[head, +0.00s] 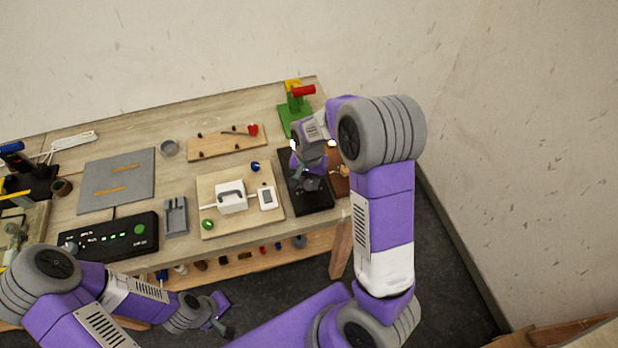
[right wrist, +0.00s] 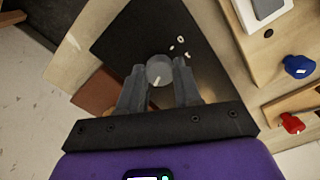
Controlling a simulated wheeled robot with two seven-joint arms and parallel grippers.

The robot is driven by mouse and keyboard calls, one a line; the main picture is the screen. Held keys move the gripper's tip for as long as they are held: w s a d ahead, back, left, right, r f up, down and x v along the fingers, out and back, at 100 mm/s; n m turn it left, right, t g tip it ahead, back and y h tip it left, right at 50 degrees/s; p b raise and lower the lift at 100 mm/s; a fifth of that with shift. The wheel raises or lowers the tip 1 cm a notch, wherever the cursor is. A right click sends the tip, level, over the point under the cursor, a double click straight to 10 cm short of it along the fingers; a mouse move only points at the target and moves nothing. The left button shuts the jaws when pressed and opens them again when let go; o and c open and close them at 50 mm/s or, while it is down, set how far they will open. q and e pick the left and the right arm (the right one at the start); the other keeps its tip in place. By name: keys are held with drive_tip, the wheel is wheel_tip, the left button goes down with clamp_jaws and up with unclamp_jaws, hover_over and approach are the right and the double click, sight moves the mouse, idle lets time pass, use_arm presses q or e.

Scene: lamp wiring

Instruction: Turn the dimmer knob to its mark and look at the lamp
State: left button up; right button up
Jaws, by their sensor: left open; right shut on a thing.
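The dimmer knob is a round grey knob (right wrist: 159,71) with a pale line on it, on a black plate (right wrist: 122,42) in the right wrist view. Small white marks lie on the plate beside the knob. My right gripper (right wrist: 159,68) has a finger on each side of the knob and is shut on it. In the head view the right gripper (head: 307,180) is over the black plate (head: 313,203) at the table's right end and hides the knob. My left gripper (head: 222,318) is open and empty, low in front of the table. I cannot make out the lamp for sure.
A wooden board (head: 213,226) with a white handled box (head: 230,197) and a white switch box (head: 267,198) lies left of the plate. A green stand (head: 287,121) with a red part is behind it.

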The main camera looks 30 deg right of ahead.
sight(309, 183)
drive_tip(key=m+p, duration=0.2)
drive_tip(key=m, duration=0.2)
drive_tip(key=shift+m+p, duration=0.75)
drive_tip(key=shift+m, duration=0.85)
drive_tip(key=o, duration=1)
drive_tip(key=shift+o, duration=0.2)
wheel_tip(309, 183, up, 8)
drive_tip(key=shift+f+p, duration=0.25)
drive_tip(key=shift+p, duration=0.45)
